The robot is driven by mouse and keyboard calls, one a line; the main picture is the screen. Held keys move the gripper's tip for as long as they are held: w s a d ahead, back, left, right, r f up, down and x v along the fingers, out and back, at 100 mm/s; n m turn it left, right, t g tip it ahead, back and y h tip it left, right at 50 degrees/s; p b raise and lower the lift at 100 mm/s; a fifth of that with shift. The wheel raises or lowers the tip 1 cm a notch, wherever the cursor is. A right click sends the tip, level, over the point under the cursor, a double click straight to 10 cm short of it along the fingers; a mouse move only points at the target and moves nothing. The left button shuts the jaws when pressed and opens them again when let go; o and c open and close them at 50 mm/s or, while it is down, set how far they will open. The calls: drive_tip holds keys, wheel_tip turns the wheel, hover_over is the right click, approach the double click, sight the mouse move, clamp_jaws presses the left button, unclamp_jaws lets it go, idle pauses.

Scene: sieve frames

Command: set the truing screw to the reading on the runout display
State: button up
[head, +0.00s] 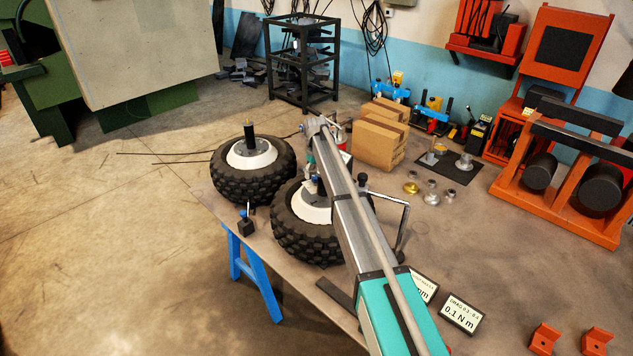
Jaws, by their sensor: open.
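A runout display (427,288) lies at the table's front right, partly hidden behind my arm; only the end of its text, seemingly a unit in mm, shows. A second display (462,314) beside it reads 0.1 N m. Two knobby black tyres on white rims lie flat on the table, one at the left (252,172) and one in the middle (300,240), the latter partly covered by my arm. The truing screw cannot be made out. My gripper (314,186) shows only in part beside my arm, over the middle wheel's hub; it is open, and its contact is hidden.
A small black block with a blue knob (246,224) stands at the table's left edge. A bent metal handle (404,225) rises right of my arm. Cardboard boxes (376,145) and loose metal parts (430,192) stand behind. Open floor lies left.

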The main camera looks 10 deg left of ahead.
drive_tip(key=shift+f+b, duration=0.45)
drive_tip(key=shift+f, duration=0.25)
clamp_jaws()
